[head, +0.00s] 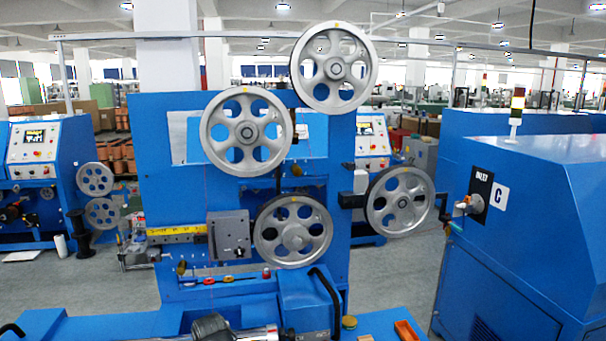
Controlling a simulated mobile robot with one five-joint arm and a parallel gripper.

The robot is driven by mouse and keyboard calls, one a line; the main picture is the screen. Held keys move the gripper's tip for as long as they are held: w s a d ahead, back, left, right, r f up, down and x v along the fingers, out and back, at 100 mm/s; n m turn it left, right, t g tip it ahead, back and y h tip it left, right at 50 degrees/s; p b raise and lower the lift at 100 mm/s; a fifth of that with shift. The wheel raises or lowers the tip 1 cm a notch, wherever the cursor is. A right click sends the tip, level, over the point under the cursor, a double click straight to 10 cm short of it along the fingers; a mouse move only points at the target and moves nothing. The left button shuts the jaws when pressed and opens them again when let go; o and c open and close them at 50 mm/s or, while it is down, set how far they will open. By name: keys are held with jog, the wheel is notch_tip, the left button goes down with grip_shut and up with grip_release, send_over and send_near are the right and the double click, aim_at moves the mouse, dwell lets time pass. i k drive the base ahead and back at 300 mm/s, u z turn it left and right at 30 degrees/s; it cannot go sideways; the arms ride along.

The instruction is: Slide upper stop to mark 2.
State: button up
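The blue pulley machine (150,150) stands ahead of me. It carries grey spoked pulleys: a top one (338,68), an upper left one (246,131), a lower middle one (292,231) and one at the right (398,202) on a dark side block (353,190). A yellow scale strip (177,230) runs level at the lower left, with a grey plate with a knob (229,236) at its right end. Its marks are too small to read. I cannot tell which part is the upper stop; the pulleys cover much of the middle. I cannot make out my gripper in this view.
A blue cabinet (545,215) with a letter C label stands at the right, with a signal lamp (517,105) behind. Below the pulleys are a blue housing with a black handle (328,290) and an orange tray (408,330). Grey floor (400,265) shows between the machine and cabinet.

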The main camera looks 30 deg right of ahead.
aim_at(297, 170)
jog(key=z, duration=0.1)
jog(key=i, duration=0.95)
jog(key=u, duration=0.05)
